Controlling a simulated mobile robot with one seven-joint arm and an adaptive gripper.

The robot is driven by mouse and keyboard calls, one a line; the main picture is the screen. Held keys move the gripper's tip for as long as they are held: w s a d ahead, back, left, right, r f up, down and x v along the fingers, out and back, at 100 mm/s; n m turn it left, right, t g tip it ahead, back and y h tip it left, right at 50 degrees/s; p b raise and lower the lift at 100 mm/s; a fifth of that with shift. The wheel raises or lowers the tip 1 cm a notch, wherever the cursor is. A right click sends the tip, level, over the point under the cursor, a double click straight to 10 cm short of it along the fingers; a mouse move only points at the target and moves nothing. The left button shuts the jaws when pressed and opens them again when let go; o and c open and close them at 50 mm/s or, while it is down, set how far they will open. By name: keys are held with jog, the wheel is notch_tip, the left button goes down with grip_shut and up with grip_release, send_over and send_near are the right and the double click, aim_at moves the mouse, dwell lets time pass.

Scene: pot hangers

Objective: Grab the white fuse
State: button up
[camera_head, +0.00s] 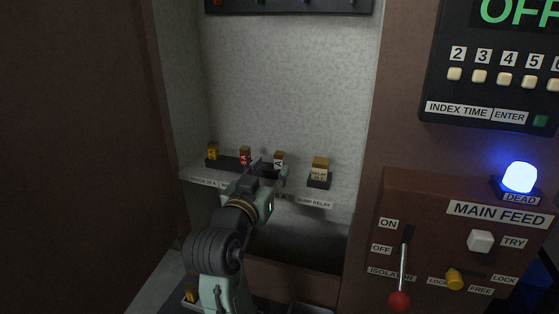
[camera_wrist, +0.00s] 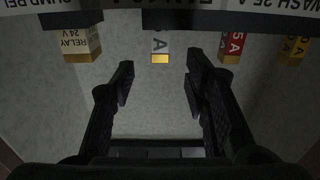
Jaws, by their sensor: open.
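The white fuse (camera_head: 279,161) stands on the shelf in the alcove, with a brown-gold cap and a dark letter on its white face. In the wrist view, which looks inverted, the white fuse (camera_wrist: 160,44) shows at top centre, its gold end toward me. My gripper (camera_head: 269,171) is at the shelf's front, close to the fuse and partly covering its base. In the wrist view my gripper (camera_wrist: 160,72) is open and empty, its fingers on either side of the fuse's line. The fuse lies just beyond the fingertips, apart from them.
A red fuse (camera_head: 245,156) and a yellow fuse (camera_head: 212,151) stand to the left on the shelf (camera_head: 195,174). A relay (camera_head: 319,171) stands to the right. Alcove walls bound both sides. A panel with a red-knobbed lever (camera_head: 400,299) is at right.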

aim_at(278, 158)
jog(key=p+x, duration=0.2)
jog(key=x, duration=0.5)
jog(key=shift+w+d+r, duration=0.1)
jog(key=shift+w, duration=0.2)
jog(key=shift+c, duration=0.2)
grip_shut()
